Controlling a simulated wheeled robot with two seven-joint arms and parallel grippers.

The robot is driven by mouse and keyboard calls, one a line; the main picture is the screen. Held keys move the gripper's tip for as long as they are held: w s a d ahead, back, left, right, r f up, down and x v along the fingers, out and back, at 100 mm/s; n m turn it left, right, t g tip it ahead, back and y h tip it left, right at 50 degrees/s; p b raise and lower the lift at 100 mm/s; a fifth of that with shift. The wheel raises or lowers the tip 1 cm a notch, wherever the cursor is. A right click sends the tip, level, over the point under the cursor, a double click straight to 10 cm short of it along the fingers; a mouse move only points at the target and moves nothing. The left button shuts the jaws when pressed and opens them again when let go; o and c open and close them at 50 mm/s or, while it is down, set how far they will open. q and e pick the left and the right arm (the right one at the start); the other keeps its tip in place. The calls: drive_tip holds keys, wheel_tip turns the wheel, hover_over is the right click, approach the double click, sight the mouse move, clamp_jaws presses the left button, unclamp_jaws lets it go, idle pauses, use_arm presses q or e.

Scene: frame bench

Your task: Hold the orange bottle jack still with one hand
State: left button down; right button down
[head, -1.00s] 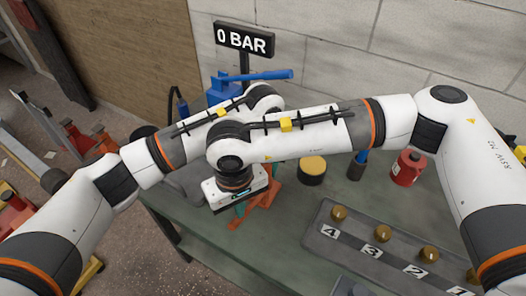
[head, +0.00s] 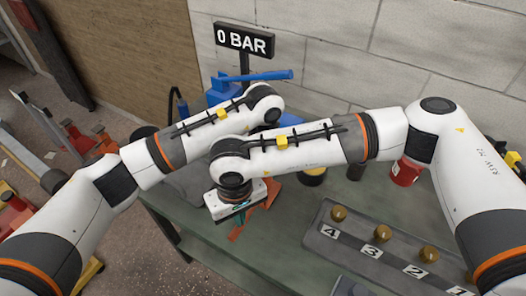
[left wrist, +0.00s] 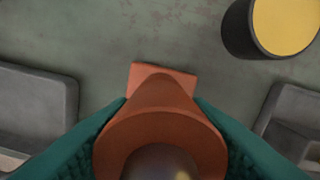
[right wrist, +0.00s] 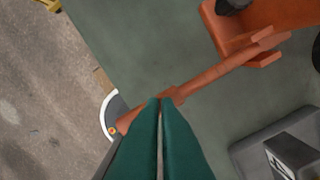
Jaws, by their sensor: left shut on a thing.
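The orange bottle jack (left wrist: 160,90) stands on the green bench top. In the left wrist view it fills the space between the green fingers of my left gripper (left wrist: 160,104), which is shut on it. In the head view my right arm hides most of the jack (head: 273,190) and my left gripper. The right wrist view shows the jack's orange base (right wrist: 228,32) and its orange lever (right wrist: 215,74). My right gripper (right wrist: 160,100) has its fingers together, with their tips over the lever. I see nothing clearly between them.
A "0 BAR" sign (head: 244,39) stands behind a blue device (head: 220,92). A yellow-topped can (left wrist: 285,25), a red bottle (head: 405,172) and a grey numbered tray (head: 355,262) with several brass pieces are on the bench. The bench edge is near the lever's end.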

drive_tip(key=shift+d+f, duration=0.1)
drive_tip(key=shift+f, duration=0.3)
drive_tip(key=shift+w+r, duration=0.1)
drive_tip(key=shift+r, duration=1.95)
drive_tip(key=shift+f, duration=2.05)
drive_tip(key=shift+r, duration=2)
